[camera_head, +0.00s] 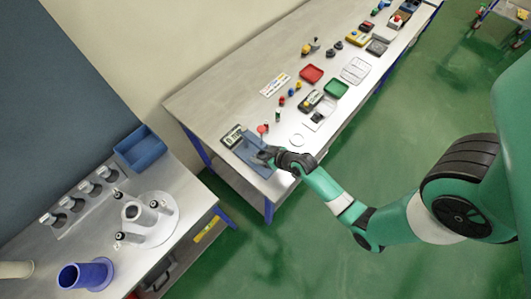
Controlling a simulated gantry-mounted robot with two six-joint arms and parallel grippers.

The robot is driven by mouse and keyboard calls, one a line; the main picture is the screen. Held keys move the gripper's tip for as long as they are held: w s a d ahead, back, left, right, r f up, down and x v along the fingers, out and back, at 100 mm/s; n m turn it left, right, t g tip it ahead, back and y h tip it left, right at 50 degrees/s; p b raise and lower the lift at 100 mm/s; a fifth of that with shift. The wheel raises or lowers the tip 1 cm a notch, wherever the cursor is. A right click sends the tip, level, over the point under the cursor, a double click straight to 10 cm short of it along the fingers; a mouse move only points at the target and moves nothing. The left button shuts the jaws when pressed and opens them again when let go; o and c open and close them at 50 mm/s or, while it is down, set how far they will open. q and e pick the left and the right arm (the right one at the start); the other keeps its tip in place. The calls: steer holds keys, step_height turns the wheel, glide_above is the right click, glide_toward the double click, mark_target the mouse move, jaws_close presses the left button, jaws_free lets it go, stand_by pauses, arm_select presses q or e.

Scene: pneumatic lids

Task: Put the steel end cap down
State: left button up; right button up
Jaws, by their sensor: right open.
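My right gripper (264,156) is at the near left end of the long workbench (185,103), low over a blue-grey mat (246,146). It is open, and its fingers are small and dark in this view. I cannot make out a steel end cap at the fingers; if one is there, it is too small or hidden. My left gripper is not in view.
A display box (232,136) and a red-topped piece (262,129) stand close to the right gripper. The other bench holds a blue bin (139,150) and a blue cylinder (85,276).

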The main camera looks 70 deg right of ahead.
steer(key=shift+r+p, duration=0.5)
steer(key=shift+r, duration=0.3)
steer(key=p+v, duration=0.2)
steer(key=v, duration=0.9)
steer(key=shift+s+a, duration=0.2)
steer(key=shift+s, duration=0.15)
